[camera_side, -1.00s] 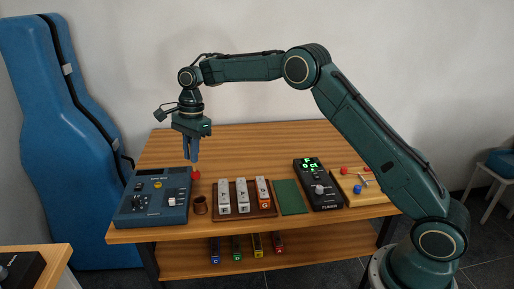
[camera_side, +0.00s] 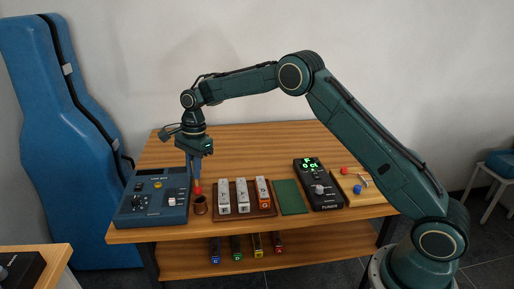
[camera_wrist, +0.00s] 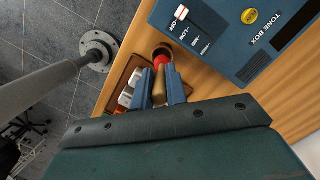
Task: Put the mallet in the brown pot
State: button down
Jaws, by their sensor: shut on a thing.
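My gripper (camera_side: 194,180) points down at the left part of the table, shut on a mallet with a red head (camera_side: 198,190). The head hangs below the fingertips. The brown pot (camera_side: 201,208) is a small open cup just below it, and the head appears at or slightly above its rim. In the wrist view the mallet's red head (camera_wrist: 171,77) lies beyond my fingers (camera_wrist: 161,88) and overlaps the near side of the pot's mouth (camera_wrist: 161,50). I cannot tell whether the head is inside the rim.
A blue tone box (camera_side: 152,198) stands close left of the pot. A brown tray (camera_side: 243,185) with several pale blocks is close on its right. Farther right are a green mat (camera_side: 290,196), a black tuner (camera_side: 318,185) and a wooden board (camera_side: 372,196) with coloured pieces.

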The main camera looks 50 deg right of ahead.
aim_at(196, 188)
jog(key=shift+f, duration=2.7)
jog(key=shift+f, duration=0.45)
jog(key=c, duration=1.3)
grip_release()
jog(key=r, duration=0.4)
jog(key=d+r, duration=0.1)
jog(key=r, duration=0.4)
jog(key=d+r, duration=0.1)
jog(key=r, duration=0.3)
jog(key=shift+r, duration=0.3)
